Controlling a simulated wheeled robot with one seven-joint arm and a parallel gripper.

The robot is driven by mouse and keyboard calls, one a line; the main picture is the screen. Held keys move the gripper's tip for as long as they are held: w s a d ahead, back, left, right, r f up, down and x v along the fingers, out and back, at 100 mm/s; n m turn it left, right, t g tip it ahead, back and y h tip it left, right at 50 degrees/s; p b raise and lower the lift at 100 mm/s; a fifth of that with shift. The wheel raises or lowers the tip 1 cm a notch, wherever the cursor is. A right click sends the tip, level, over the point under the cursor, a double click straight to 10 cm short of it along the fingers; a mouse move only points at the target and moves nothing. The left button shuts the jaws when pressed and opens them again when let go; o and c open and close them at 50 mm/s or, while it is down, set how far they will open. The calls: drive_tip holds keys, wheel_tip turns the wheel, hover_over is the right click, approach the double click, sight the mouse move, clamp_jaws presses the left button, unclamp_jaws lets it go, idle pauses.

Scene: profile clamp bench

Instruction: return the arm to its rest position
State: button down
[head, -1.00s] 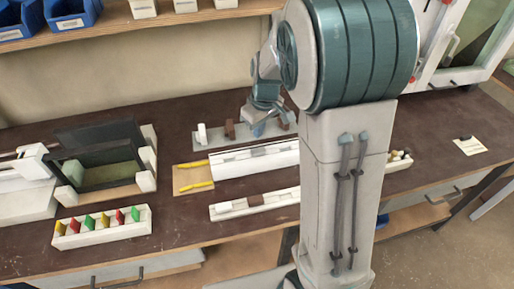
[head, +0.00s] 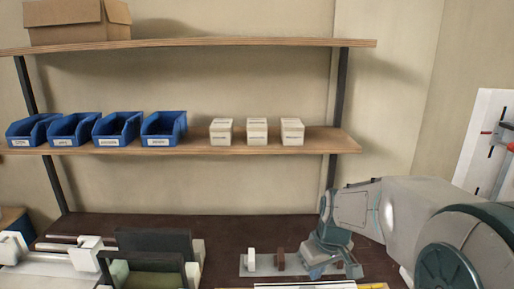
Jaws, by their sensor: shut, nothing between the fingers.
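My arm reaches in from the right side of the head view. Its end, my gripper (head: 335,270), hangs low over the back of the dark bench (head: 225,228), at the right end of a grey plate (head: 263,268). The fingers are small and partly hidden, and nothing shows held in them. The gripper is shut. I cannot tell whether the gripper touches the plate.
Above the bench, a shelf (head: 200,149) holds several blue bins (head: 118,127) and white boxes (head: 257,131). A cardboard box (head: 78,22) sits on the upper shelf. Dark frames (head: 155,243) and a white clamp fixture (head: 88,254) stand at the left. A white panel (head: 485,140) is at the right.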

drive_tip(key=s+r+m, duration=0.1)
drive_tip(key=s+m, duration=0.1)
drive_tip(key=s, duration=0.5)
drive_tip(key=s+r+m+t+h, duration=0.1)
drive_tip(key=s+r+m, duration=0.1)
drive_tip(key=s, duration=0.6)
drive_tip(key=shift+s+r, duration=0.25)
drive_tip(key=shift+s, duration=0.05)
drive_tip(key=shift+d, duration=0.1)
idle(0.5)
